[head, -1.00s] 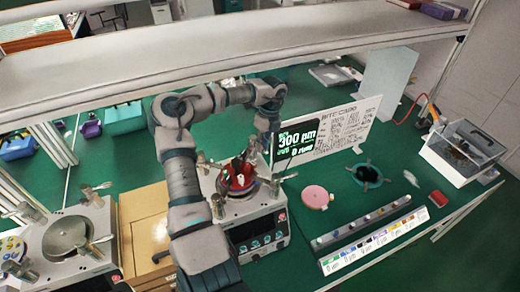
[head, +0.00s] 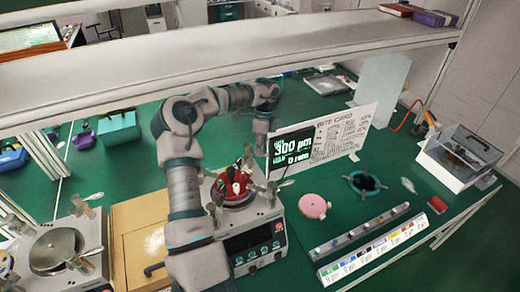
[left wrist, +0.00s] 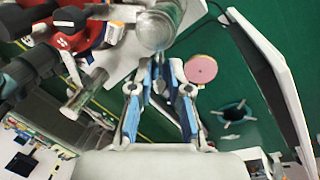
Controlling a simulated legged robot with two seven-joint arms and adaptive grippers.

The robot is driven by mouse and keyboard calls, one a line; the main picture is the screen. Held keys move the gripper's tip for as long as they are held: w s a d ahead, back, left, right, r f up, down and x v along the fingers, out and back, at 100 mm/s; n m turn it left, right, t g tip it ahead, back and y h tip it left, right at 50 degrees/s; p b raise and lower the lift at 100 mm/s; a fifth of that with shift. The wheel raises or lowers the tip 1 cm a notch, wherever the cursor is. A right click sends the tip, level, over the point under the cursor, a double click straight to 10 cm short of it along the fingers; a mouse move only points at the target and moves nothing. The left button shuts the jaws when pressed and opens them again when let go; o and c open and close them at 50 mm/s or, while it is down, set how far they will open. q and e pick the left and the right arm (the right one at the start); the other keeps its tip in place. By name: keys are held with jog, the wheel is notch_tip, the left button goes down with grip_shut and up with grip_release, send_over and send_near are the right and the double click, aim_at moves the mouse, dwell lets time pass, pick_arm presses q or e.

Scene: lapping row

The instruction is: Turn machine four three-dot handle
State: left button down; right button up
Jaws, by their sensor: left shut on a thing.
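The lapping machine (head: 255,243) in the middle of the head view has a grey body, a front panel and a red part (head: 237,184) on its round plate. Metal handles stick out around the plate. My left gripper (head: 261,158) reaches down at the machine's back right, beside the sign. In the left wrist view the gripper (left wrist: 161,72) has its blue-padded fingers closed around a slim metal piece below a shiny round metal post (left wrist: 157,30). The red part (left wrist: 72,27) shows at the upper left there. I cannot make out dots on the held handle. My right gripper is not in view.
A bite card sign (head: 322,137) stands close to the gripper's right. A pink disc (head: 314,206), a dark ring (head: 366,183) and a rack of coloured labels (head: 374,245) lie to the right. Another machine (head: 55,250) is at left. A shelf (head: 220,55) spans above.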

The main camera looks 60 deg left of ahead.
pick_arm(q)
jog(key=shift+w+r, duration=0.15)
jog(key=shift+r, duration=0.05)
jog(key=c, duration=1.4)
grip_release()
jog(key=shift+w+d+f, duration=0.1)
jog(key=r, duration=0.4)
jog(key=w+a+r, duration=0.1)
jog(key=r, duration=0.2)
jog(key=w+r, duration=0.1)
jog(key=r, duration=0.3)
jog(key=shift+a+r, duration=0.2)
jog(key=shift+r, duration=0.15)
jog(key=shift+f, duration=0.1)
